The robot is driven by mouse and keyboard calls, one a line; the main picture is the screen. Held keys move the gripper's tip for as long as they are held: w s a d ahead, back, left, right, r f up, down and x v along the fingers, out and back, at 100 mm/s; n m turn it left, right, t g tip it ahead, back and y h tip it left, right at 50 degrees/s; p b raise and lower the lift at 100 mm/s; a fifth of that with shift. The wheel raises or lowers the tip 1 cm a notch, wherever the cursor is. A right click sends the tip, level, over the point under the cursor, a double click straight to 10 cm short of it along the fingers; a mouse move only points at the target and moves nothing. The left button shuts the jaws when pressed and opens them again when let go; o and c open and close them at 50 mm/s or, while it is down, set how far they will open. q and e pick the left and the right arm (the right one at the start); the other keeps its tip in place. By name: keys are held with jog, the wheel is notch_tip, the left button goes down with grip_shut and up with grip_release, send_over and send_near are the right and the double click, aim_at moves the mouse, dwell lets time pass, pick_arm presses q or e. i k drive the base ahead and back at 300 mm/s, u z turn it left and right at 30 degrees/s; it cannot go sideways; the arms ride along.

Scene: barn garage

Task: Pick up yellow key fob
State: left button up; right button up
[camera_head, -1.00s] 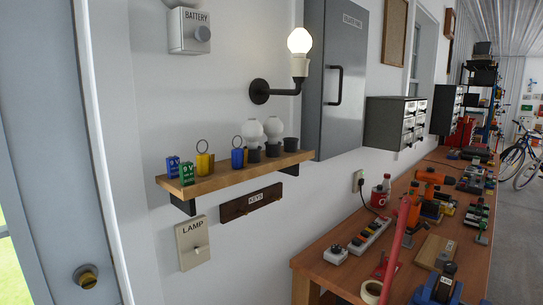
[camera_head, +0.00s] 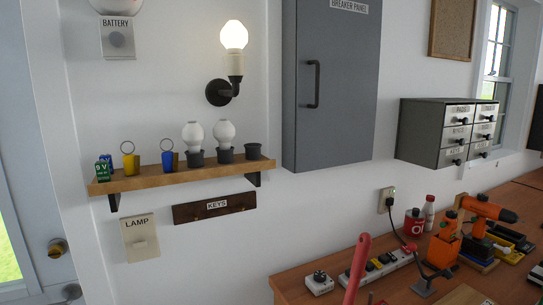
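The yellow key fob (camera_head: 130,162) stands on the small wooden wall shelf (camera_head: 225,169), toward its left end, with a metal ring on top. A green 9V battery (camera_head: 104,170) is to its left. A blue key fob (camera_head: 168,160) with a ring is to its right. Neither of my grippers shows in this view, and nothing is seen touching the yellow fob.
Two white bulbs (camera_head: 193,135) in black holders and an empty black holder (camera_head: 252,151) fill the shelf's right part. A lit bulb (camera_head: 234,36) on a wall bracket hangs above. A KEYS board (camera_head: 214,207) is below. The workbench (camera_head: 290,284) is lower right.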

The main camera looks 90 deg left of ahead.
aim_at(131, 162)
jog(key=u, duration=3.7)
jog(key=k, duration=0.5)
jog(key=u, duration=2.3)
jog(key=i, duration=1.35)
jog(key=z, duration=2.1)
jog(key=i, duration=0.15)
jog(key=z, duration=0.1)
